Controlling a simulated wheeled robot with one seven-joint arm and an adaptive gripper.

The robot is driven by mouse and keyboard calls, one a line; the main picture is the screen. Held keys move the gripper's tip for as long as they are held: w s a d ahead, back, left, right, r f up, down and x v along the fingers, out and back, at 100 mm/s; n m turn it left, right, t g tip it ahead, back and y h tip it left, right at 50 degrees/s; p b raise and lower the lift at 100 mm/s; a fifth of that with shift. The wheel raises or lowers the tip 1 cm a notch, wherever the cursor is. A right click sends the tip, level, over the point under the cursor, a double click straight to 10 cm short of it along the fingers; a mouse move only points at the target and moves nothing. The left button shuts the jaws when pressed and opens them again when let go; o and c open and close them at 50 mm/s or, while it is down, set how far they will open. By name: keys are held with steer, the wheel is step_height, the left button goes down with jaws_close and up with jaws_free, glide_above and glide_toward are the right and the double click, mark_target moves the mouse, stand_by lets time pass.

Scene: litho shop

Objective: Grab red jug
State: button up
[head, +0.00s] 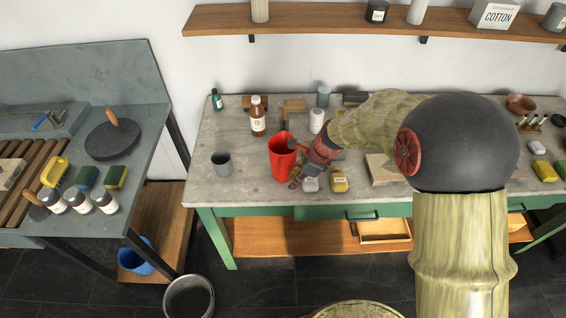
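The red jug (281,160) stands upright on the grey tabletop of the green bench, near its front edge. Its open top faces up, and its right side is partly hidden by my gripper. My gripper (295,164) is low over the table at the jug's right side, very close to it or touching it. One dark finger shows by the jug's rim and other gripper parts show lower down, near the jug's base. Whether the fingers are closed on the jug or its handle cannot be made out.
A grey cup (221,164) stands left of the jug and a brown bottle (258,117) behind it. A white bottle (317,121), a grey-white item (311,185) and a yellow item (339,180) are close to my gripper. The tabletop left of the jug is mostly clear.

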mark_target(281, 181)
steer(key=a+f, duration=0.1)
steer(key=w+a+f+b, duration=0.1)
steer(key=a, duration=0.1)
steer(key=w+a+f, duration=0.1)
steer(key=shift+a+b, duration=0.2)
steer(key=shift+b, duration=0.1)
steer(key=shift+s+r, duration=0.1)
steer(key=c, duration=0.3)
jaws_close()
steer(key=shift+r, duration=0.1)
